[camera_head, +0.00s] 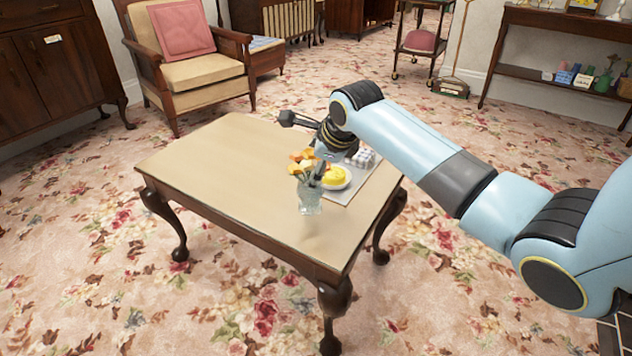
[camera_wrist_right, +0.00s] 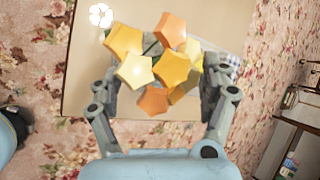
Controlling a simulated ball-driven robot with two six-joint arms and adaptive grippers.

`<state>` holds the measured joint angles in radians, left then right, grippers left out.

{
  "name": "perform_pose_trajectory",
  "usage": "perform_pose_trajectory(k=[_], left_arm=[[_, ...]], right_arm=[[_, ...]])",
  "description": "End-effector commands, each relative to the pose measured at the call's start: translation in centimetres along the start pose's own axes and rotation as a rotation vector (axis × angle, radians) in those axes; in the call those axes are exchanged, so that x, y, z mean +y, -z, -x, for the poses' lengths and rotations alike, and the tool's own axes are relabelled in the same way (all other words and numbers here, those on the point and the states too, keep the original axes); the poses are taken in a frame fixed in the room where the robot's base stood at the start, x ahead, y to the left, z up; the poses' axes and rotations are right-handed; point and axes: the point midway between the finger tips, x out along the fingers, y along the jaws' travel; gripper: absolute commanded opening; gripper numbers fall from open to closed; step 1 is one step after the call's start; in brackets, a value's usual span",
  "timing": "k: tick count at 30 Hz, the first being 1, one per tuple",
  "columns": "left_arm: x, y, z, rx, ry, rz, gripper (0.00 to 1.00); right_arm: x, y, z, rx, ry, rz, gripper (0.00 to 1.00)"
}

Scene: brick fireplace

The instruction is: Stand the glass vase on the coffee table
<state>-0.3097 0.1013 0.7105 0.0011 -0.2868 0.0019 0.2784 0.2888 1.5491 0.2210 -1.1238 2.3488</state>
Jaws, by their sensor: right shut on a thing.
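The clear glass vase (camera_head: 310,201) holds yellow and orange flowers (camera_head: 303,162) and looks upright. It shows over the near right part of the coffee table (camera_head: 215,160); I cannot tell whether its base touches the top. My right gripper (camera_head: 320,172) reaches in from the right and is shut on the vase, partly hidden behind the flowers. In the right wrist view the flowers (camera_wrist_right: 160,65) fill the space between the fingers and hide the vase below. My left gripper is not in view.
A plate with a yellow item (camera_head: 336,177) and a checked item (camera_head: 363,158) lie on a grey mat (camera_head: 345,194) at the table's right end. The table's left half is bare. An armchair (camera_head: 190,65) stands behind the table.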

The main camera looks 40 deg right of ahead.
Motion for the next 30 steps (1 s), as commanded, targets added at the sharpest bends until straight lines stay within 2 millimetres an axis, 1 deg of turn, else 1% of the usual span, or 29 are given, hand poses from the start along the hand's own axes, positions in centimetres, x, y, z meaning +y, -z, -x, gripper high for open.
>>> perform_pose_trajectory(k=[4,7,8,9,13,14,15,18,19,26,28,30], left_arm=[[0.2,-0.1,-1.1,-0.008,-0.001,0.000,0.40],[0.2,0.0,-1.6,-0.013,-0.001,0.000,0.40],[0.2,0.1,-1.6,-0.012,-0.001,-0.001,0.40],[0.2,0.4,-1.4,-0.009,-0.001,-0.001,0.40],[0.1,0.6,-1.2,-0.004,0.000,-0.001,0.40],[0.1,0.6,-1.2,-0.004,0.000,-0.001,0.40],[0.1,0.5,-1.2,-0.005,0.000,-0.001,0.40],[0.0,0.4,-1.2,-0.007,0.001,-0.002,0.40],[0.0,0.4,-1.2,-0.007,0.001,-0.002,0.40],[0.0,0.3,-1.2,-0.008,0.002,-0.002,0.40],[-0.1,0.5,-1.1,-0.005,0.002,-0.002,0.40],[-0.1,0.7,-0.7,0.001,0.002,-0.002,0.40]], right_arm=[[1.1,0.9,-1.9,0.002,-0.003,0.000,0.32],[1.8,1.4,-3.1,0.002,-0.003,0.000,0.32],[1.8,1.4,-3.2,0.002,-0.002,0.000,0.32],[1.8,1.4,-3.2,0.001,-0.001,0.000,0.25],[1.7,1.4,-3.1,0.000,-0.001,0.000,0.25],[1.8,1.4,-3.1,0.002,-0.003,-0.001,0.80],[1.8,1.4,-3.1,0.002,-0.003,-0.001,0.85],[1.8,1.4,-3.1,0.002,-0.003,-0.001,0.99],[1.8,1.4,-3.1,0.002,-0.002,-0.001,1.00],[1.7,1.4,-3.0,0.001,-0.002,-0.001,1.00],[1.7,1.4,-2.7,0.001,-0.001,0.000,1.00],[1.6,1.3,-1.9,-0.001,0.001,0.000,1.00]])
